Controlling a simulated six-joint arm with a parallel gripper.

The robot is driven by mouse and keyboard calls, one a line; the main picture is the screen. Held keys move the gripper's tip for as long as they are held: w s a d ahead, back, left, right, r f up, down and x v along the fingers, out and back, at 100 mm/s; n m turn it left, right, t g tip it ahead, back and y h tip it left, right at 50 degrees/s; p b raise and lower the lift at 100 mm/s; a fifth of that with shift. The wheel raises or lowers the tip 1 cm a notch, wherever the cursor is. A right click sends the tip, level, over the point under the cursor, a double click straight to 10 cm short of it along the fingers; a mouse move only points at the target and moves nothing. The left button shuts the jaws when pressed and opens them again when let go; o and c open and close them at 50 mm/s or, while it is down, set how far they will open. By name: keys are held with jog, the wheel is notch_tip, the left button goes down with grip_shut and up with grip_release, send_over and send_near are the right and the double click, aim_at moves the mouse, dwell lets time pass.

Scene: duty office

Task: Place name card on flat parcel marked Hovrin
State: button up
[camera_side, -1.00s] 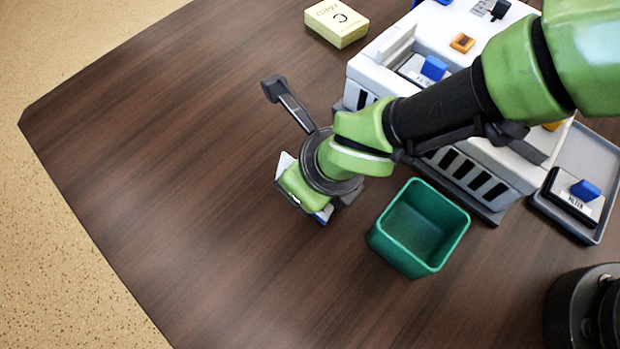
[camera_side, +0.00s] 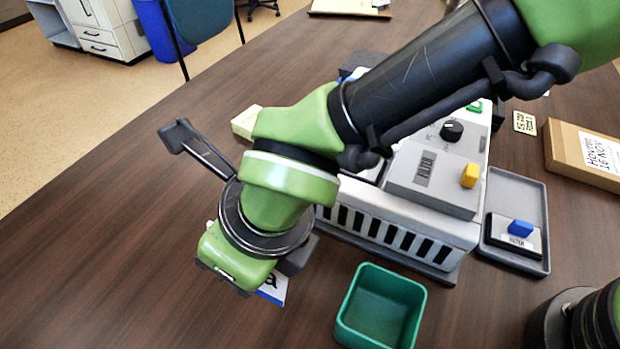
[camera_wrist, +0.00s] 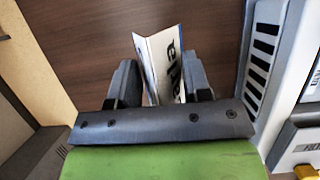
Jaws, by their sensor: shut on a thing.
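The name card (camera_wrist: 158,62) is a white folded card with dark lettering and a blue edge. In the wrist view it stands between the two black fingers of my gripper (camera_wrist: 160,84), which is shut on it. In the side view a lettered, blue-edged corner of the card (camera_side: 273,289) shows below my gripper; the fingers are hidden there. The flat parcel (camera_side: 570,150) is a brown box at the right edge of the side view, with a white label reading Hovrin 16 Nov. My gripper is well to its left, with the white machine between them.
The white machine (camera_side: 400,228) has a knob and a yellow button. A green bin (camera_side: 350,318) stands in front, and a grey tray (camera_side: 535,195) holds a blue-handled filter block. A small label (camera_side: 524,122) lies left of the parcel. The table's left is clear.

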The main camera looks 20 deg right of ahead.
notch_tip(320, 180, up, 8)
jog(key=shift+r, duration=0.15)
jog(key=w+d+m+t+h, duration=0.15)
jog(key=w+d+m, duration=0.35)
jog(key=w+d, duration=0.65)
jog(key=w+d+m+h, duration=0.3)
jog(key=w+d+m, duration=0.4)
jog(key=d, duration=0.8)
jog(key=w+d+m+h, duration=0.1)
jog(key=w+d+m, duration=0.2)
jog(key=d, duration=1.1)
jog(key=m+g+h, duration=0.3)
jog(key=m+g, duration=0.2)
jog(key=m, duration=0.7)
send_over(608, 151)
jog(key=a, duration=0.1)
jog(key=shift+y, duration=0.35)
jog(key=f, duration=1.1)
jog(key=shift+a+f, duration=0.15)
jog(key=shift+a, duration=0.1)
jog(key=shift+f, duration=2.05)
jog(key=shift+c, duration=0.2)
